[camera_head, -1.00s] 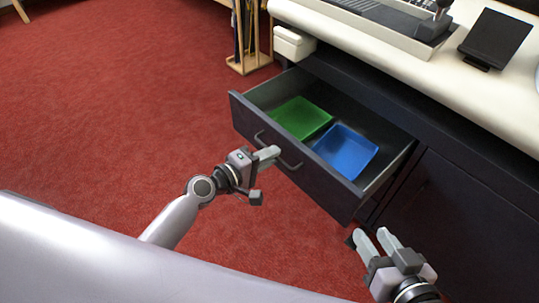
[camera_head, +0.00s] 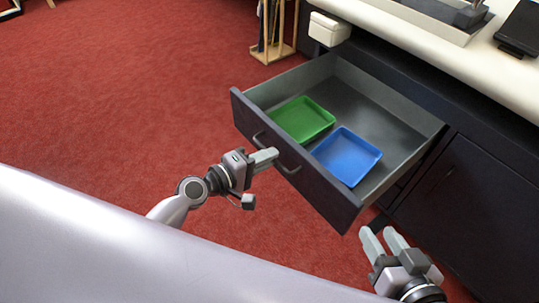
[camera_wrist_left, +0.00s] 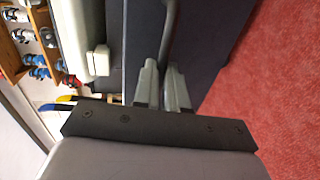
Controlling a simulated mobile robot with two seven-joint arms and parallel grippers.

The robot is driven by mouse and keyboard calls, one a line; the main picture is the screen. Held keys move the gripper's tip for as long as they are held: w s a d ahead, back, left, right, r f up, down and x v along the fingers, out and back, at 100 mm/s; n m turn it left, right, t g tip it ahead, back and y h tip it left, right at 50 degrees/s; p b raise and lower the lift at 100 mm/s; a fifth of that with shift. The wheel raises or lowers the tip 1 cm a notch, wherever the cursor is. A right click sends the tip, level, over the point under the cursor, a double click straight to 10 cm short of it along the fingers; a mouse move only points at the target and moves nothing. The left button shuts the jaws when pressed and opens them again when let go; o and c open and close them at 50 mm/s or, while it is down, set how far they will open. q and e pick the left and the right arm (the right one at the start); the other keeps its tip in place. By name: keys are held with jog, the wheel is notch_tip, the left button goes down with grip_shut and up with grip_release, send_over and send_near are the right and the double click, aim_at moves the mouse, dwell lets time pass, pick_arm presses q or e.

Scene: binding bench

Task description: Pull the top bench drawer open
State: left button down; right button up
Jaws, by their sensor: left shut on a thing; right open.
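The top bench drawer (camera_head: 339,206) stands well out from the dark bench in the head view, with its inside open to view. Its bar handle (camera_head: 290,168) is on the front face and also shows in the left wrist view (camera_wrist_left: 170,28). My left gripper (camera_head: 266,158) is at the handle, its fingers shut on the bar; in the left wrist view the fingertips (camera_wrist_left: 162,75) meet around the handle's end. My right gripper (camera_head: 383,240) is open and empty, just off the drawer's right front corner.
A green tray (camera_head: 303,119) and a blue tray (camera_head: 346,156) lie in the drawer. The cream bench top (camera_head: 430,55) is above, with a small cream box (camera_head: 329,29) at its left end. A wooden rack (camera_head: 272,51) stands beyond. Red carpet (camera_head: 130,80) is clear at left.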

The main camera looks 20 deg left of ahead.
pick_arm(q)
jog(key=shift+s+a, duration=0.1)
jog(key=shift+a, duration=0.05)
jog(key=c, duration=1.2)
grip_release()
jog(key=v, duration=0.7)
jog(key=shift+s, duration=0.1)
